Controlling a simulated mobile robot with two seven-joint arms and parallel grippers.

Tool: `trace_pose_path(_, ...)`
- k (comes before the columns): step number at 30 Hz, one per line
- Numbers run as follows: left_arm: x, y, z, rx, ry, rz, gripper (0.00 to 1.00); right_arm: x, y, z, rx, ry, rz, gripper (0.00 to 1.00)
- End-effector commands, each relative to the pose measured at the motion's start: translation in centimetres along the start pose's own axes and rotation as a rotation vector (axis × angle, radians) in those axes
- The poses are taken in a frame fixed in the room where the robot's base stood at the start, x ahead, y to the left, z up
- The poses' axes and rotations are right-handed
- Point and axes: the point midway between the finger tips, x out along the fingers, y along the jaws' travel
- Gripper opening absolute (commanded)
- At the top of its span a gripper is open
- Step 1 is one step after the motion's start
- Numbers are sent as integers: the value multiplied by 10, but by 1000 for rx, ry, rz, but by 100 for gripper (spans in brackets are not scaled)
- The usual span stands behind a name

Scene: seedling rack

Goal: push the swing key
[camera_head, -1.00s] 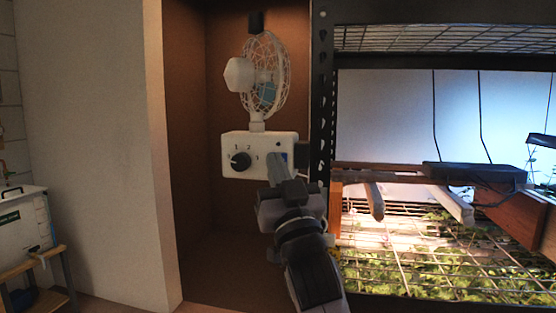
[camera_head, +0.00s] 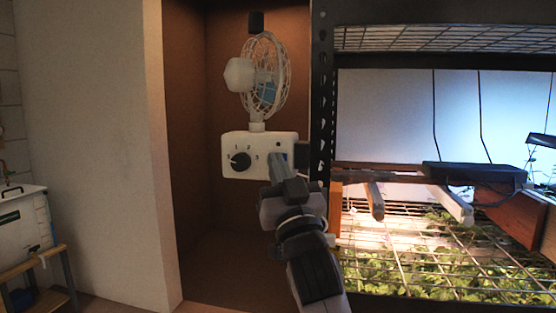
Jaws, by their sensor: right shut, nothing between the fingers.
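A white fan (camera_head: 262,80) with a wire cage stands on a white control box (camera_head: 250,172). I cannot tell whether the tips touch the box or the key. The gripper hides the lower right part of the box. My left gripper is not in view.
A black metal rack post (camera_head: 320,110) stands close to the right of my gripper. The rack holds a wire shelf with green seedlings (camera_head: 440,270) and wooden bars. A pale wall (camera_head: 105,150) is at the left. The brown recess below the box is free.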

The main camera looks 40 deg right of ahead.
Motion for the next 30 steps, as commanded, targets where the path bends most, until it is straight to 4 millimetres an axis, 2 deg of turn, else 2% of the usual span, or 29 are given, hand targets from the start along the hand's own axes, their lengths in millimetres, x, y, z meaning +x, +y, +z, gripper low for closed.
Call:
trace_pose_path(12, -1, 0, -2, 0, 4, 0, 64, 2, 1, 1, 0, 1, 0, 0)
trace_pose_path(30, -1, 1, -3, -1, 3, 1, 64, -7, -5, -5, 0, 0, 0, 0)
